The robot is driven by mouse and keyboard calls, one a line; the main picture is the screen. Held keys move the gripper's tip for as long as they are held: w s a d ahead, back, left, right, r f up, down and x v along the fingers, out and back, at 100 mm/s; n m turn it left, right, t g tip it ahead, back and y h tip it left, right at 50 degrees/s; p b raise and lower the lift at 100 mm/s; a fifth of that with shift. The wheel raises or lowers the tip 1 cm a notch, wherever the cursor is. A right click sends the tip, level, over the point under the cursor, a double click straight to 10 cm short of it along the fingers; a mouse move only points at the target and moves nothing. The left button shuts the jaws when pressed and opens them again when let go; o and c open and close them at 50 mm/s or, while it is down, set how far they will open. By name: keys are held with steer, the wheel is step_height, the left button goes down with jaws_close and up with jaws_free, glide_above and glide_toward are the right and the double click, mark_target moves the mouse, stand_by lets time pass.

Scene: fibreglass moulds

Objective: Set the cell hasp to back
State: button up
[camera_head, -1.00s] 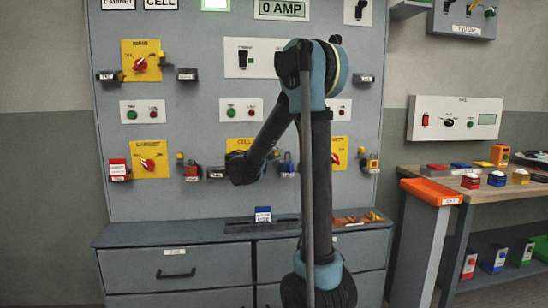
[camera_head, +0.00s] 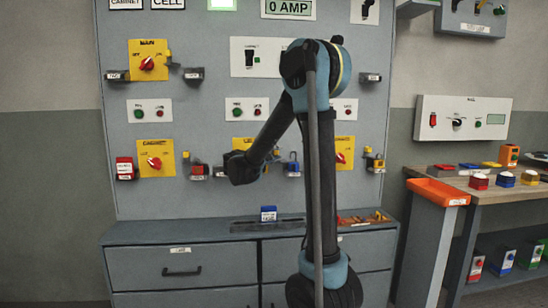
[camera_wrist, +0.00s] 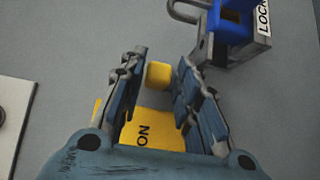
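In the wrist view my gripper (camera_wrist: 161,66) is open, its two fingers apart. A small yellow block (camera_wrist: 158,75), perhaps the cell hasp, shows between the fingertips; I cannot tell whether they touch it. Below it is a yellow plate (camera_wrist: 152,130) with the letters "ON". A blue padlock (camera_wrist: 233,22) with a metal shackle sits on a grey labelled holder (camera_wrist: 240,50) at upper right. In the head view the yellow cell plate (camera_head: 240,143) is largely hidden by my arm, and my gripper is hidden there too.
The grey panel carries a main switch (camera_head: 147,64) and a cabinet switch (camera_head: 154,163) on yellow plates. Grey drawers (camera_head: 185,272) stand below. At right are an orange tray (camera_head: 437,191) and a workbench (camera_head: 478,186). A pale plate (camera_wrist: 14,110) lies left of my gripper.

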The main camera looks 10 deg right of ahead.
steer(key=v, duration=1.2)
steer(key=shift+w, duration=0.1)
steer(key=shift+d+f, duration=0.15)
steer(key=shift+d, duration=0.15)
steer(key=c, duration=0.7)
steer(key=d+f+g+y, duration=0.1)
steer(key=d+f+g, duration=0.1)
steer(key=d, duration=0.1)
steer(key=d+f+m+g+y, duration=0.1)
steer(key=d+f+g, duration=0.1)
steer(key=d, duration=0.2)
steer(key=d+f+m+g+y, duration=0.1)
steer(key=d+f+g, duration=0.1)
steer(key=d, duration=0.1)
steer(key=shift+d, duration=0.15)
jaws_close()
steer(key=s+d+m+g+y, duration=0.4)
steer(key=s+g+y, duration=0.1)
steer(key=y, duration=0.3)
steer(key=w+d+r+m+t+y, duration=0.25)
steer(key=w+r+y, duration=0.65)
steer(key=r, duration=0.7)
steer(key=h, duration=0.1)
glide_above(284, 161)
steer(key=shift+n, duration=0.35)
steer(key=f, duration=0.8)
steer(key=shift+w+d, duration=0.15)
steer(key=shift+w, duration=0.2)
